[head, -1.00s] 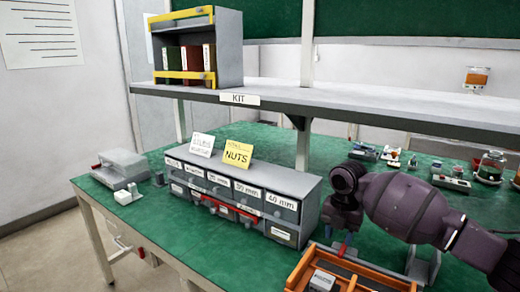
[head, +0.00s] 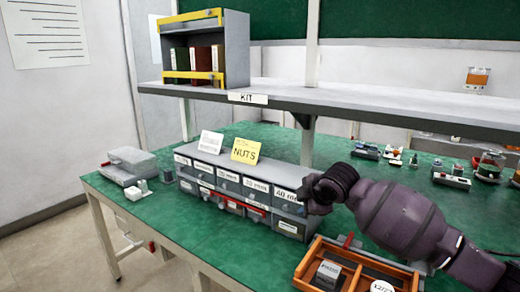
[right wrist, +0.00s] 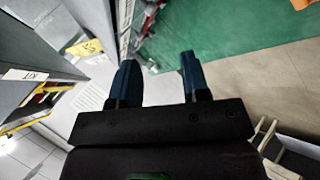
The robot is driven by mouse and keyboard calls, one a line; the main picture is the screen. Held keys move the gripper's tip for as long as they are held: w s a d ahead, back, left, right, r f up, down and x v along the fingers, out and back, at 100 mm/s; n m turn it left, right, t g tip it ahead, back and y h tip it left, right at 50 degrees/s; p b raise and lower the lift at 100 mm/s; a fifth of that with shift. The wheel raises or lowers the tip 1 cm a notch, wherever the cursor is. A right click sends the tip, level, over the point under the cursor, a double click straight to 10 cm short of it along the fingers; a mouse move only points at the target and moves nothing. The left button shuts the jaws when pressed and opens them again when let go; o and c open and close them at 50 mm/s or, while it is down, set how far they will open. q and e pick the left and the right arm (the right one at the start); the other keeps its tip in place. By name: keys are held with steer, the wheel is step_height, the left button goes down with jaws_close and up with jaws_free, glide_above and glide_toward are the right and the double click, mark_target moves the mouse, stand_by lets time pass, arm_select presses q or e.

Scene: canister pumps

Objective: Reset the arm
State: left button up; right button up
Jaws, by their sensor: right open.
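My right arm reaches in from the right in the head view, over the green table (head: 215,225). Its wrist is beside the right end of the grey drawer unit (head: 290,228), and the gripper itself is largely hidden there. In the right wrist view the two dark blue fingers of my right gripper (right wrist: 158,82) stand apart with nothing between them. My left gripper is in no view.
The drawer unit carries a yellow NUTS card (head: 245,150) and a white card. An orange wooden tray (head: 345,255) lies below my right arm. The grey KIT shelf (head: 340,106) runs above the table. A grey box (head: 130,166) stands at the left.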

steer(key=s+f+m+t+y, duration=0.3)
steer(key=s+f+m+t, duration=0.3)
steer(key=s+m, duration=0.4)
steer(key=s+d+f+m+g+h, duration=0.1)
steer(key=s+d+f, duration=0.4)
steer(key=s, duration=0.6)
steer(key=s+d+f+m+g+h+p, duration=0.1)
steer(key=s+d+f+m+h, duration=0.2)
steer(key=s+f, duration=0.7)
steer(key=s+d+f+m+g+h, duration=0.1)
steer(key=s+d+f+m, duration=0.3)
steer(key=s, duration=1)
steer(key=d+f+h, duration=0.1)
steer(key=d+f, duration=0.2)
steer(key=shift+f+h+p, duration=0.3)
steer(key=shift+h+p, duration=0.05)
steer(key=shift+h, duration=0.05)
